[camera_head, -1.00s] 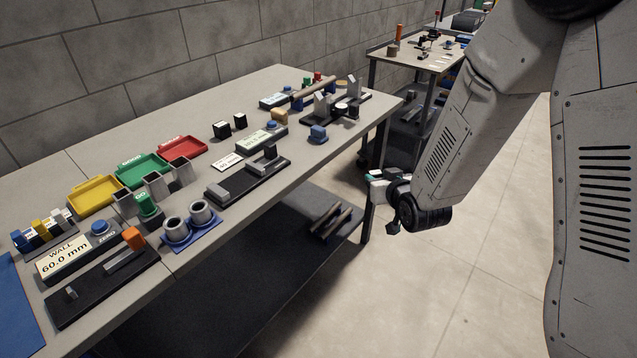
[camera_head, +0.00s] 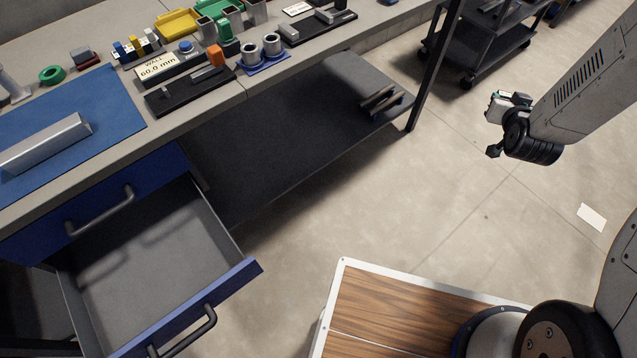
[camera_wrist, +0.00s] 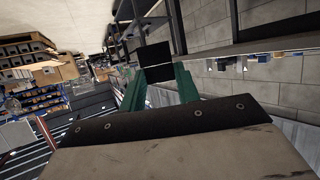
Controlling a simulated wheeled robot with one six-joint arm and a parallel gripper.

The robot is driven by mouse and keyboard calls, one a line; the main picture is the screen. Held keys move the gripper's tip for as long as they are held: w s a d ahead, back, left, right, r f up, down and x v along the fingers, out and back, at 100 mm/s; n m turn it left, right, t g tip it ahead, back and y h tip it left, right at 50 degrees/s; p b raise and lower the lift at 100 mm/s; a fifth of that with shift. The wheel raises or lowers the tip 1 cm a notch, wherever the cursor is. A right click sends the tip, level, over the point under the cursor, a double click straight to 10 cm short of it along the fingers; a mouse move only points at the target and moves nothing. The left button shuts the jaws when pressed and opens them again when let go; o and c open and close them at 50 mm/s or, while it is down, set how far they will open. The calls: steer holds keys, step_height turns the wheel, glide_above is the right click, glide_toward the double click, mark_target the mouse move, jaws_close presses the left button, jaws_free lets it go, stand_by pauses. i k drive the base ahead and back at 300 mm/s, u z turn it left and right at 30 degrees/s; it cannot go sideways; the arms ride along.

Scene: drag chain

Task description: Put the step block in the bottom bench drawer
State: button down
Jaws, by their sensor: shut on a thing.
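My gripper (camera_head: 503,108) is out over the floor to the right of the bench in the head view, well apart from the drawers. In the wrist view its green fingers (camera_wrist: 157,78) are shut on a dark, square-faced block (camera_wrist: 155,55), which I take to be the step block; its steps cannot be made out. The bottom bench drawer (camera_head: 155,262) is pulled out at the lower left of the head view. Its grey inside looks empty. Its blue front (camera_head: 190,310) has a dark bar handle.
The upper blue drawer (camera_head: 150,190) is shut. The bench top holds a blue mat (camera_head: 110,120) with a metal bar, gauges and coloured bins. A dark lower shelf (camera_head: 290,125) lies right of the drawers. Open floor (camera_head: 400,190) separates my arm from the bench.

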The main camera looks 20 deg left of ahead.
mark_target(142, 271)
steer(key=z, duration=1.6)
steer(key=i, duration=0.95)
steer(key=u, duration=3.65)
steer(key=i, duration=0.5)
steer(key=z, duration=0.05)
